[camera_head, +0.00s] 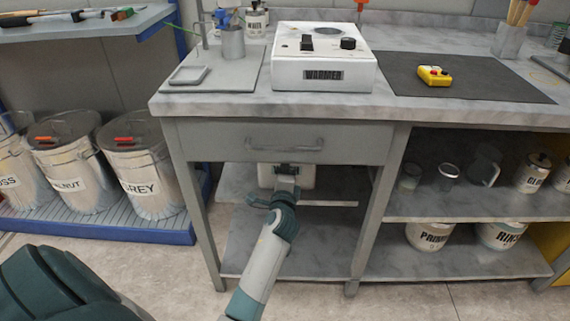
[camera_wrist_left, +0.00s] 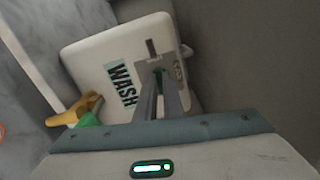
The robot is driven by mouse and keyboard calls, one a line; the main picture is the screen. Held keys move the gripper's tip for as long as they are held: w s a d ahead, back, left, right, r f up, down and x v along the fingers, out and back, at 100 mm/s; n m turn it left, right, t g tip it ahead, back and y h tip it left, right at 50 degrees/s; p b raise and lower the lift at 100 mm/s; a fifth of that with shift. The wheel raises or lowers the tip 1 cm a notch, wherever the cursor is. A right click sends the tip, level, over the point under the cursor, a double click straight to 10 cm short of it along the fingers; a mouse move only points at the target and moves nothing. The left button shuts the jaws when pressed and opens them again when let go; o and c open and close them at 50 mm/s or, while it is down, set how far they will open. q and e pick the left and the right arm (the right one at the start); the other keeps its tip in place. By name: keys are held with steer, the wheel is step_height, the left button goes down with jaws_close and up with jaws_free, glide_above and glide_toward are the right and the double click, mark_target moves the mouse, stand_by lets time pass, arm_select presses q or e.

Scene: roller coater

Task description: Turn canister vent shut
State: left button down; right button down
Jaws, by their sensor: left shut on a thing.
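A white canister (camera_head: 300,181) stands on the shelf below the drawer in the head view, partly hidden by my left gripper (camera_head: 286,171). In the left wrist view the canister (camera_wrist_left: 95,60) shows tilted in the picture, with a "WASH" label and a grey marked plate (camera_wrist_left: 176,68). My left gripper (camera_wrist_left: 160,88) reaches to this plate with its fingers close together, shut on the small green vent (camera_wrist_left: 158,71). Most of the vent is hidden by the fingertips, so its turn position cannot be read. My right gripper is not in view.
A yellow spout (camera_wrist_left: 75,109) with a green part lies beside the canister in the left wrist view. The drawer (camera_head: 280,143) and its handle are just above my gripper. The bench legs flank the opening. A white warmer (camera_head: 322,65) stands on the worktop.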

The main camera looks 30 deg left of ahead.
arm_select(q)
steer(key=shift+f+n, duration=0.1)
steer(key=shift+n, duration=0.8)
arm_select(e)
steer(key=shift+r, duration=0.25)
arm_select(q)
steer(key=c, duration=1.9)
jaws_free()
steer(key=shift+o, duration=0.2)
steer(key=shift+s, duration=0.1)
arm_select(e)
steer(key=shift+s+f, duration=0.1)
